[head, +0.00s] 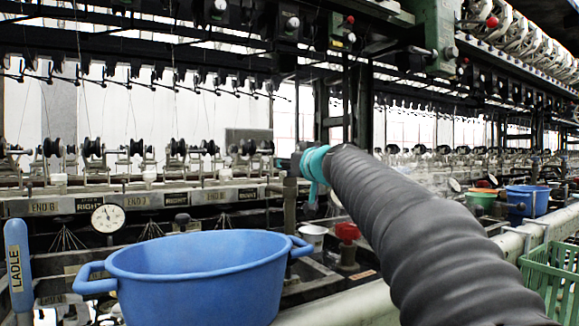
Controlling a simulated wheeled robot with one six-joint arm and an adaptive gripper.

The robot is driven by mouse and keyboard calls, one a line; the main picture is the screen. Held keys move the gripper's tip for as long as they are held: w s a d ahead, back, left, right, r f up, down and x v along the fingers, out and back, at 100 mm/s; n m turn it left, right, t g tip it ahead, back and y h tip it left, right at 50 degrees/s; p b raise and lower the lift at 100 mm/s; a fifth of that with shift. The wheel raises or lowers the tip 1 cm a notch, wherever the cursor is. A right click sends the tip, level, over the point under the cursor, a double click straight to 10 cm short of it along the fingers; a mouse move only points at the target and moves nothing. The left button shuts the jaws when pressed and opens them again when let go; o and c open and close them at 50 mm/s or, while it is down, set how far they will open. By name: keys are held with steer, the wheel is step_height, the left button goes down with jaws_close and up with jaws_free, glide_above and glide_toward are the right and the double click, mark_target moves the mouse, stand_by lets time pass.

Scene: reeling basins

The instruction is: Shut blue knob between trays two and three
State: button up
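My arm, in a dark ribbed sleeve with a teal cuff, reaches from the lower right to the middle of the head view. My gripper (289,164) is at its far end, small and mostly hidden behind the cuff, in front of the machine's rail. I cannot tell whether its fingers are open or shut, or whether it touches anything. I cannot make out a blue knob for certain; the arm covers part of the bench there. A red knob-like part (347,232) stands just below the cuff. Trays two and three cannot be told apart by any label.
A large blue basin (205,278) fills the front left, beside a blue ladle handle (17,262). A round gauge (108,218) is behind it. A green crate (553,272) and a smaller blue tub (527,201) are at the right. A pale pipe (345,304) runs along the front.

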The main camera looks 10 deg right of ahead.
steer(key=shift+a+r+m+h+p, duration=0.15)
steer(key=shift+m+h+p, duration=0.55)
steer(key=shift+h+p, duration=0.55)
steer(key=shift+f+m+h+p, duration=0.2)
steer(key=shift+m+h+p, duration=0.25)
steer(key=shift+p, duration=0.4)
steer(key=o, duration=1.2)
steer(key=shift+c, duration=0.2)
steer(key=shift+s, duration=0.1)
steer(key=s, duration=1.2)
steer(key=shift+d, duration=0.35)
